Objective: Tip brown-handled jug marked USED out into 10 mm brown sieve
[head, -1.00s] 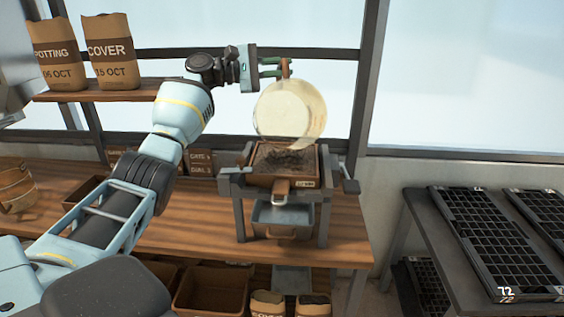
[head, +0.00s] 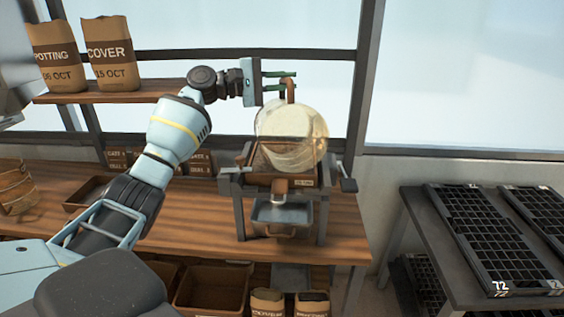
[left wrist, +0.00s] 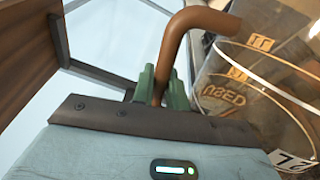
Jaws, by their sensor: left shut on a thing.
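The clear, cream-tinted jug (head: 291,134) has a brown handle. It is tilted over the brown sieve (head: 258,179) in the head view. In the left wrist view the jug (left wrist: 248,100) shows the word USED on its wall, with brown matter seen through it; I cannot tell whether that lies inside or behind. My left gripper (head: 281,81) is shut on the jug's handle, its green fingers either side of it. The fingers (left wrist: 163,88) also show in the left wrist view. The jug hides most of the sieve's inside. My right gripper is not in view.
The sieve sits in a grey stand (head: 240,210) on the wooden bench (head: 185,228), with a blue-grey tray (head: 284,216) beneath. Paper bags (head: 108,50) stand on the shelf at left. A dark table (head: 420,225) with black seed trays (head: 475,225) is at right.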

